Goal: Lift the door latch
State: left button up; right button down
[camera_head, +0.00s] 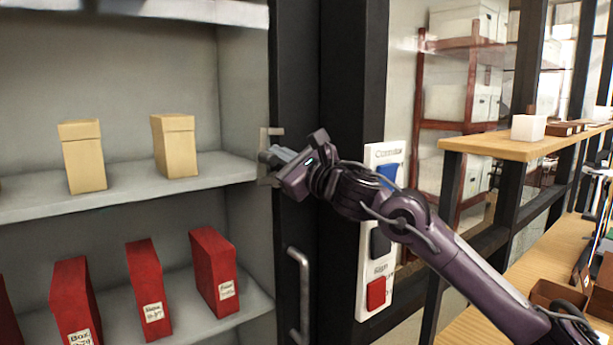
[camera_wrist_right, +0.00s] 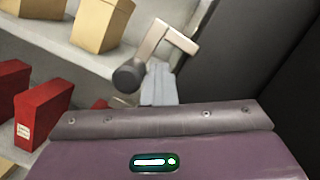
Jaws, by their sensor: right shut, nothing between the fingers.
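The door latch (camera_head: 265,141) is a small grey metal piece on the dark cabinet frame, beside the upper shelf. In the right wrist view it shows as a pale angled bracket (camera_wrist_right: 160,42) with a dark round knob (camera_wrist_right: 127,77) at its lower end. My right gripper (camera_head: 270,156) is shut and empty, with its fingertips right at the latch. In the wrist view the grey fingers (camera_wrist_right: 158,84) are just right of the knob and below the bracket. I cannot tell whether they touch it. My left gripper is not in view.
Tan boxes (camera_head: 175,146) stand on the upper shelf and red boxes (camera_head: 213,271) on the lower one. A vertical handle (camera_head: 299,295) is below the latch. A white panel (camera_head: 371,262) with coloured switches stands right of the frame, behind my arm. A wooden counter (camera_head: 510,147) is at right.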

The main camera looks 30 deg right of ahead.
jog(key=shift+f, duration=0.1)
jog(key=b+v, duration=0.5)
jog(key=v, duration=0.2)
jog(key=shift+s, duration=0.35)
jog(key=shift+d, duration=0.1)
